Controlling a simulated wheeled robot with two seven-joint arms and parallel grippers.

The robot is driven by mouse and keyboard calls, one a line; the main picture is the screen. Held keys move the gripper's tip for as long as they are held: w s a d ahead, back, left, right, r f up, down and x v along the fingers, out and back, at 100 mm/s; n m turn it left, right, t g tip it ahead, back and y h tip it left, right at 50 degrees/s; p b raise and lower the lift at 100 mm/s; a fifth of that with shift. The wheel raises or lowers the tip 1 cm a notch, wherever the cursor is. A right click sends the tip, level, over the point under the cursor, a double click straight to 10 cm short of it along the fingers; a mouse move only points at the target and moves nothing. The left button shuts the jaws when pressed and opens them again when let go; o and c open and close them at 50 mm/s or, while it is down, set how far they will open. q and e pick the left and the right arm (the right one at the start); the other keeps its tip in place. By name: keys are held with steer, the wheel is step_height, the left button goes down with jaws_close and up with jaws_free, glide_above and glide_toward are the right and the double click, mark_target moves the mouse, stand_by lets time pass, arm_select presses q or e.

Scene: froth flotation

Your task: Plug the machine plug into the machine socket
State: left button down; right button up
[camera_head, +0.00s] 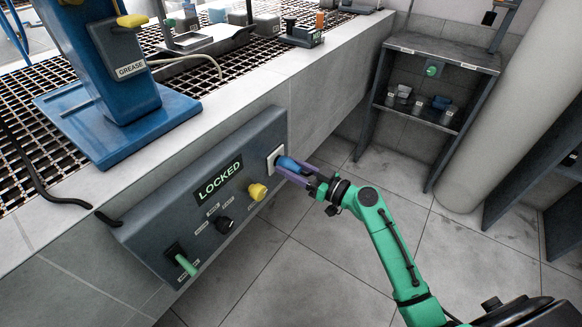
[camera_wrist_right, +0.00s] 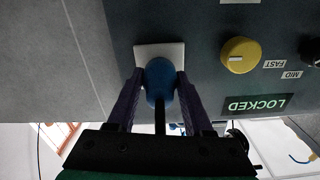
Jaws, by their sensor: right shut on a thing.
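The machine plug (camera_head: 287,163) is blue and sits at the white machine socket (camera_head: 275,157) on the right end of the grey control panel. My right gripper (camera_head: 291,169) is shut on the plug. In the right wrist view the blue plug (camera_wrist_right: 159,80) is between the two fingers of my gripper (camera_wrist_right: 158,90), in front of the white socket plate (camera_wrist_right: 147,50). Its front end meets or nearly meets the plate; how deep it sits is hidden. A dark cable runs back from the plug. My left gripper is not in view.
The panel (camera_head: 150,236) carries a lit LOCKED sign (camera_head: 219,181), a yellow knob (camera_head: 257,191), a black knob (camera_head: 224,224) and a green-handled switch (camera_head: 184,264). A blue machine stand (camera_head: 120,70) is above. A shelf (camera_head: 440,52) stands at the back right. The floor between is clear.

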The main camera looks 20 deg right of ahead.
steer(key=shift+b, duration=0.35)
steer(key=shift+w+a, duration=0.35)
stand_by(0.6)
steer(key=o, duration=1.3)
steer(key=shift+o, duration=0.2)
